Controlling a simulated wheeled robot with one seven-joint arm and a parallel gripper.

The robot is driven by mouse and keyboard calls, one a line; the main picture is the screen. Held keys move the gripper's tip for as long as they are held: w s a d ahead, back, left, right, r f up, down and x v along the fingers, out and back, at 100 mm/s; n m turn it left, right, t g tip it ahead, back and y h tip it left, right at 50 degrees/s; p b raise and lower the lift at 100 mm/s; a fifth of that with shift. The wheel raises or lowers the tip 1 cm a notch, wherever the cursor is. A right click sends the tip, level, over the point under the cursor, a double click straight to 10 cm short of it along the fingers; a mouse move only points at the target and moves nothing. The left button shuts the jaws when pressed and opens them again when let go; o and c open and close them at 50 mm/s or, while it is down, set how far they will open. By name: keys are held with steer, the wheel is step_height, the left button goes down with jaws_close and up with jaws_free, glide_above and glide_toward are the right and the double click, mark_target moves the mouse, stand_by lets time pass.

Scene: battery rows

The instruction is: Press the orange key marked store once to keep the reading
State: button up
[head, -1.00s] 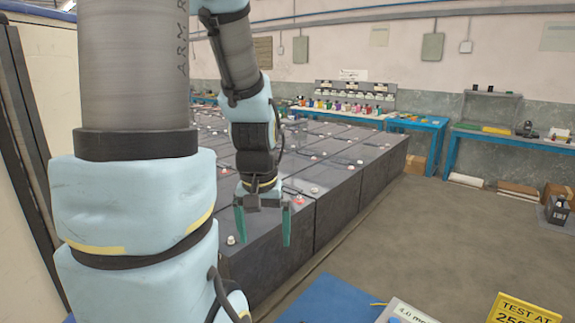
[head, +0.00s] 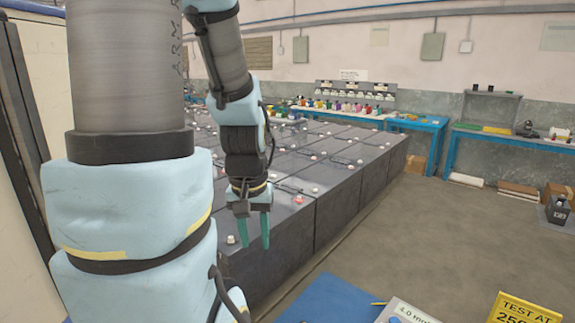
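No orange key marked store can be made out in the head view. A grey-white device or plate (head: 408,313) with cut-off text starting "4.0 m" shows at the bottom edge; most of it is out of frame. My gripper (head: 254,244) points down in front of the dark battery blocks (head: 345,205). Its two green fingers are apart, with nothing visible between them. It is well to the left of and beyond the plate.
A blue surface (head: 325,301) lies at the bottom, with a yellow sign (head: 522,310) reading "TEST AT 25..." at bottom right. The battery rows have terminals on top. Blue benches (head: 420,124) stand along the back wall. The floor (head: 430,235) at centre right is clear.

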jaws_close()
stand_by(0.9)
